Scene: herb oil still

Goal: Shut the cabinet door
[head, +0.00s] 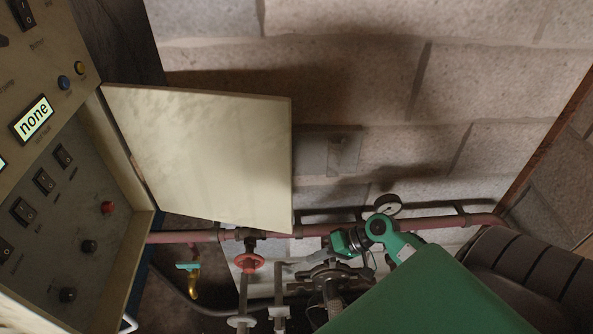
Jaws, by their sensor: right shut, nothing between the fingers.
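The cabinet (142,226) fills the left side, its front open on a recessed panel of switches and knobs. Its cream door (205,155) stands wide open to the right, hinged along the cabinet's edge, with its flat face in view. My right arm comes in from the lower right, and my right gripper (292,268) is below the door's lower right corner, in front of the pipework. It is shut and holds nothing. It appears apart from the door, though the dark metal around it makes its fingertips hard to pick out. My left gripper is not in view.
A reddish pipe (450,222) runs along the block wall (480,90), with a gauge (388,205) above it. A red handwheel (249,263) and a teal-handled brass tap (193,279) are below the door. A display (33,120) reads "none".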

